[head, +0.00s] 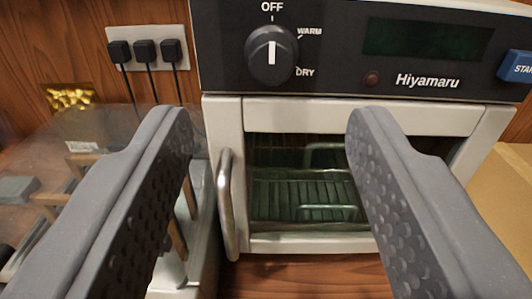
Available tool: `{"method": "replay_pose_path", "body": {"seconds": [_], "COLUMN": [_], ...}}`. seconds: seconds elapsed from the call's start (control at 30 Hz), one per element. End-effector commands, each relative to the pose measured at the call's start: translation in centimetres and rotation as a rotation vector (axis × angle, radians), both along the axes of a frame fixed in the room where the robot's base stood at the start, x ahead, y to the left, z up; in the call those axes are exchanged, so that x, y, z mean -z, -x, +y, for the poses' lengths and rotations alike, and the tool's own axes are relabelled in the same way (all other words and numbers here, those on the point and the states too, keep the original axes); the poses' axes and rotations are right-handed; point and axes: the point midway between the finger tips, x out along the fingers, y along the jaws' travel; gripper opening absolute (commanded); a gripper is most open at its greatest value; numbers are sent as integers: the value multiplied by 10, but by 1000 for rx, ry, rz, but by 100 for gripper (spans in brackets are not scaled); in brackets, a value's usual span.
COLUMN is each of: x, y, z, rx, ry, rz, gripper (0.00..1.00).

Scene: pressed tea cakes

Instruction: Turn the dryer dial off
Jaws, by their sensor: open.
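The dryer (345,116) stands in front of me with a black control panel along its top. Its round black dial (284,66) sits at the left of the panel, with OFF printed above it, WARM at its upper right and DRY at its lower right. The dial's white pointer line stands upright, in line with OFF. My gripper (270,122) is open and empty. Its two grey fingers are spread wide in front of the dryer door, with their tips below the dial and not touching it in the picture.
The dryer door has a metal handle (226,203) on its left, and a rack (305,197) shows through the glass. A blue START button (518,67) is at far right. Black plugs (146,50) sit in a wall strip. A clear-covered case (90,140) stands at left.

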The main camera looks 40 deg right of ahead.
Motion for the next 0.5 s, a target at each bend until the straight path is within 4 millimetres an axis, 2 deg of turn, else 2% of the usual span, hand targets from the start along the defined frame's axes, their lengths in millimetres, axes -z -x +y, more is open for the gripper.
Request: {"method": "replay_pose_path", "body": {"seconds": [0.2,0.5], "x": [2,1], "y": [31,48], "z": [23,35], "rx": [-3,-1], "ry": [1,1], "rz": [1,1], "gripper": [48,48]}}
